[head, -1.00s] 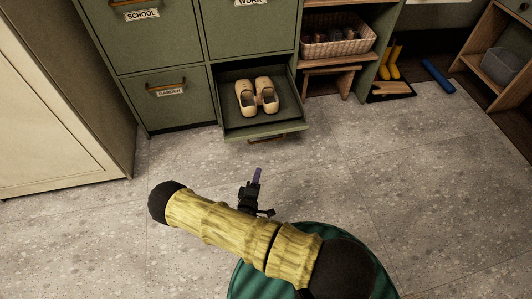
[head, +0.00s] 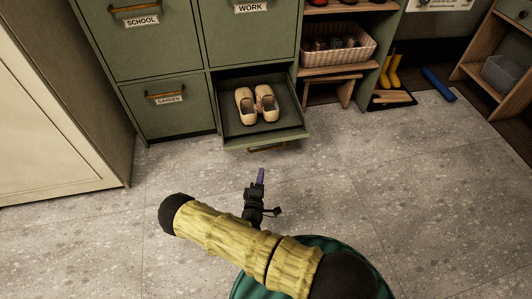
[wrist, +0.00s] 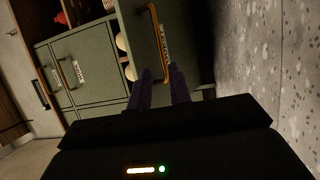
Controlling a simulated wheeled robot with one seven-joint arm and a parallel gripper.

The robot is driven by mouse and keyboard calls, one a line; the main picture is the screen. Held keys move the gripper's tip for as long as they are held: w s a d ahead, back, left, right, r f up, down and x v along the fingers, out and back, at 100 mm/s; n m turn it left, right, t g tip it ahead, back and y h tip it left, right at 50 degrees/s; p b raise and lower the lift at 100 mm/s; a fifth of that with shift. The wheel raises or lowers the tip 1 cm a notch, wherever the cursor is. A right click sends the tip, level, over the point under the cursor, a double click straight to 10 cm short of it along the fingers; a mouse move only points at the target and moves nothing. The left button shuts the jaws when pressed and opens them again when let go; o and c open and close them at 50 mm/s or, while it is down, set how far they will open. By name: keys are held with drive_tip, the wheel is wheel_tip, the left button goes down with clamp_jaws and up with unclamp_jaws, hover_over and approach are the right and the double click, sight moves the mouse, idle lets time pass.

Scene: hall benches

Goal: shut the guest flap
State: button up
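The guest flap (head: 283,138) is the open lower compartment front of the green cabinet, tipped out with a pair of tan clogs (head: 257,105) inside. In the wrist view its front (wrist: 187,50) has a brass handle (wrist: 158,40) and a small label too blurred to read. My gripper (head: 261,172) is low over the floor, just in front of the flap, apart from it in the head view. Its two purple fingers (wrist: 160,88) point toward the flap front, with a gap between them and nothing held. In the wrist view they overlap the lower handle end; contact cannot be told.
The GARDEN front (head: 168,109), SCHOOL front (head: 135,35) and WORK front (head: 252,30) are shut. A beige cupboard (head: 55,120) stands left. A shelf with a wicker basket (head: 338,50) and yellow boots (head: 390,70) is right. The grey floor (head: 400,190) is clear.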

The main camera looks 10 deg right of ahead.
drive_tip(key=b+x, duration=0.2)
drive_tip(key=x, duration=0.9)
drive_tip(key=shift+w, duration=0.3)
drive_tip(key=shift+d, duration=0.1)
clamp_jaws()
